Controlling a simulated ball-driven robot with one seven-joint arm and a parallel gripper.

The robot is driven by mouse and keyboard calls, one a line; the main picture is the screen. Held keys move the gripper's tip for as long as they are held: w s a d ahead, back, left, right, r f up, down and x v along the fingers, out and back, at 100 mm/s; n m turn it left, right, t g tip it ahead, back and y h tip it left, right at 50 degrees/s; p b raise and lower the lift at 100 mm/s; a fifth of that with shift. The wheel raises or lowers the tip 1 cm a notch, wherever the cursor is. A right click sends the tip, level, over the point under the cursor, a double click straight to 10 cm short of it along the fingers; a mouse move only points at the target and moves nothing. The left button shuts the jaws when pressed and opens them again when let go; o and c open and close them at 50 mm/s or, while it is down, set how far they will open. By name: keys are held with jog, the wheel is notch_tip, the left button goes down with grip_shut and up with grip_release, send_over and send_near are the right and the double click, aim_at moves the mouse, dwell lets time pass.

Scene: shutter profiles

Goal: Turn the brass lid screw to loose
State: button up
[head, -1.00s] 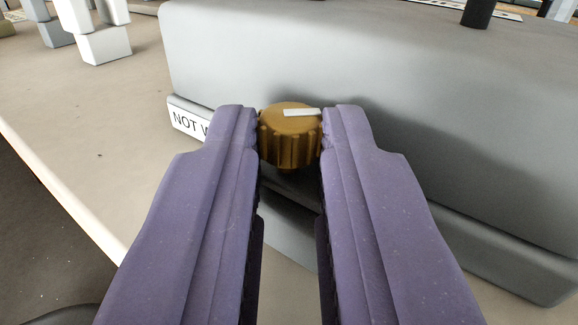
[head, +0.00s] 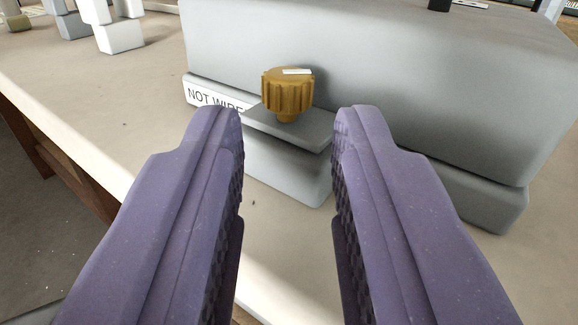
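The brass lid screw (head: 287,95) is a ribbed knob with a white mark on its top. The mark lies roughly left to right in the picture. The screw stands upright on a grey ledge (head: 300,128) at the front of a large grey box (head: 380,80). My gripper (head: 287,115) has two purple fingers, spread wide and empty. The fingertips are apart from the screw, on the near side of it, one to the left and one to the right.
A white label (head: 213,98) reading "NOT WIRE...", partly hidden by my left finger, is on the box's lower front. Pale blocks (head: 120,36) stand at the back left. The beige table (head: 90,75) is clear at the left, and its front edge runs below my gripper.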

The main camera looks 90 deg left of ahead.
jog(key=d, duration=0.5)
jog(key=shift+p, duration=0.35)
jog(key=shift+o, duration=0.3)
